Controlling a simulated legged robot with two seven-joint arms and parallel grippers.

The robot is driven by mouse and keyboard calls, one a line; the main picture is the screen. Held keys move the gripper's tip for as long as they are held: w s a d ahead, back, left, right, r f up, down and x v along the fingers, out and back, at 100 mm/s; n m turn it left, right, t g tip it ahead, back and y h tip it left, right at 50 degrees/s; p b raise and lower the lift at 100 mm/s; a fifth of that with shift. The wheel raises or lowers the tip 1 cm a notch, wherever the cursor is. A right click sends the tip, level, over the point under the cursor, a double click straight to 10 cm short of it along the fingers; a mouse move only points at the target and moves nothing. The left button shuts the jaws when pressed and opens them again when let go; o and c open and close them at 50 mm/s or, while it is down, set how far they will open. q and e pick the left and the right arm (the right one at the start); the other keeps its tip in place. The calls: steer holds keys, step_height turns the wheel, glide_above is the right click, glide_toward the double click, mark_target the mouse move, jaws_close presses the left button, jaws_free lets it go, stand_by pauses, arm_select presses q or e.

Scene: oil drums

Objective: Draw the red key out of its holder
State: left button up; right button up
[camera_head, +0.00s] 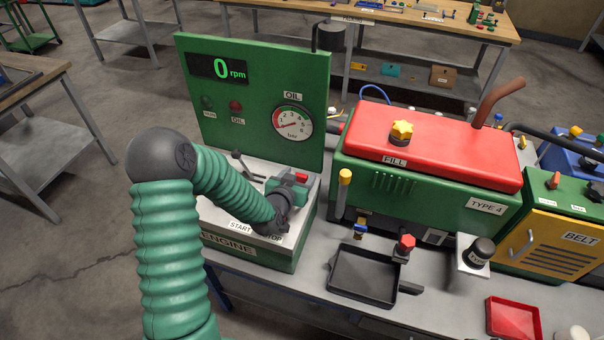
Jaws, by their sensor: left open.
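My left arm comes in from the left, and its gripper (290,188) is over the top of the green engine box (250,252) marked ENGINE, START and STOP. A small red piece (301,176) shows right at the gripper's far end; it looks like the red key, but its shape is mostly hidden. The gripper and wrist cover the holder, so I cannot tell whether the fingers are around the key or touching it. The gripper is open. My right gripper is not in view.
A green panel (258,110) with a 0 rpm display and an oil gauge (292,124) stands behind the box. To the right are a red-topped machine (450,140) with a yellow FILL cap (401,132), a black tray (363,277) and a red-headed fitting (407,242).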

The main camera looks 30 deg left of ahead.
arm_select(q)
steer(key=shift+w+a+f, duration=0.1)
steer(key=shift+w+f, duration=0.15)
steer(key=shift+w, duration=0.45)
steer(key=shift+w+f, duration=0.1)
steer(key=shift+w, duration=0.25)
steer(key=shift+w+d, duration=0.25)
steer(key=shift+d, duration=0.2)
steer(key=shift+a+f, duration=0.1)
steer(key=shift+a, duration=0.3)
steer(key=c, duration=0.8)
steer(key=shift+d, duration=0.1)
jaws_close()
steer(key=shift+r, duration=0.4)
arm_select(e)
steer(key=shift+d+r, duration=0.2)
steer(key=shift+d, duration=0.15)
arm_select(q)
steer(key=shift+r+p, duration=0.65)
steer(key=shift+p, duration=0.05)
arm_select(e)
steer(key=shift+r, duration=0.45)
arm_select(q)
steer(key=shift+r+p, duration=1.6)
steer(key=shift+r, duration=0.55)
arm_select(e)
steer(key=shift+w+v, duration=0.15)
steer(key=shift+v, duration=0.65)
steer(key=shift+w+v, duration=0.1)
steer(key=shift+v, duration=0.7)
